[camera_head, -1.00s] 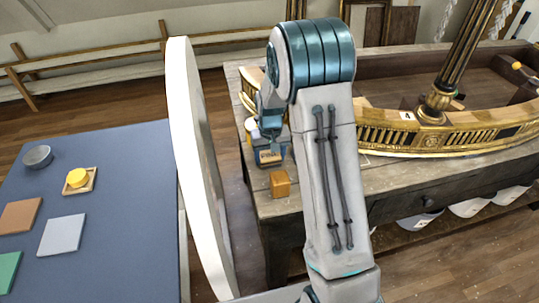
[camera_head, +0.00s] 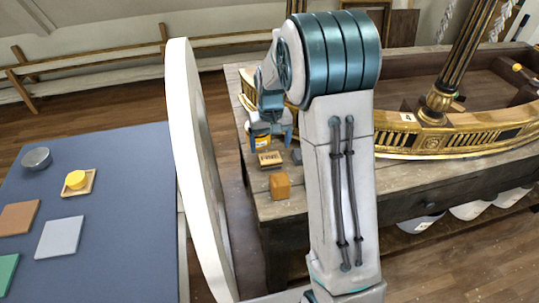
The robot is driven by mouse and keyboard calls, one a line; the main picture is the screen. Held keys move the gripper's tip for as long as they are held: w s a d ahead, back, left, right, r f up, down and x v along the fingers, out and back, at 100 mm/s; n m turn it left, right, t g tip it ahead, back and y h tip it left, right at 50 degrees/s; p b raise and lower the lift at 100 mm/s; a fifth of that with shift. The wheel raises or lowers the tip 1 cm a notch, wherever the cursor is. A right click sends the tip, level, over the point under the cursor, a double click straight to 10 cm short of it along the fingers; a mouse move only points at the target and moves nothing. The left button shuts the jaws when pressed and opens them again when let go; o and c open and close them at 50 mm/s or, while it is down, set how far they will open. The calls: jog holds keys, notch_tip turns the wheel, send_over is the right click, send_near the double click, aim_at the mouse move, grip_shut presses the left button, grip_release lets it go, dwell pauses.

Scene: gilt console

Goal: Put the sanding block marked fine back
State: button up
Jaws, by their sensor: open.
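A small tan block with dark marks on its face (camera_head: 270,159) sits on the left end of the wooden workbench. The marks are too small to read, so I cannot tell whether it is the sanding block marked fine. My gripper (camera_head: 271,141) is open just behind and above this block, its blue fingers apart. It holds nothing that I can see. An orange-brown block (camera_head: 280,186) stands nearer the bench's front corner. A small dark grey piece (camera_head: 297,156) lies to the right of the tan block. My arm hides part of the bench.
A gilt console piece (camera_head: 460,138) lies along the bench (camera_head: 410,172). At left, a blue-grey table (camera_head: 120,160) bears a bowl (camera_head: 37,158), a yellow disc on a wooden tray (camera_head: 76,180) and flat coloured squares. A white upright panel (camera_head: 195,170) stands between.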

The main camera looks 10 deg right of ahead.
aim_at(270, 158)
jog(key=s+r+t, duration=0.2)
jog(key=s+r, duration=1)
jog(key=s, duration=0.1)
jog(key=s+t, duration=0.1)
jog(key=s, duration=1.2)
jog(key=shift+f, duration=0.3)
jog(key=shift+a, duration=0.15)
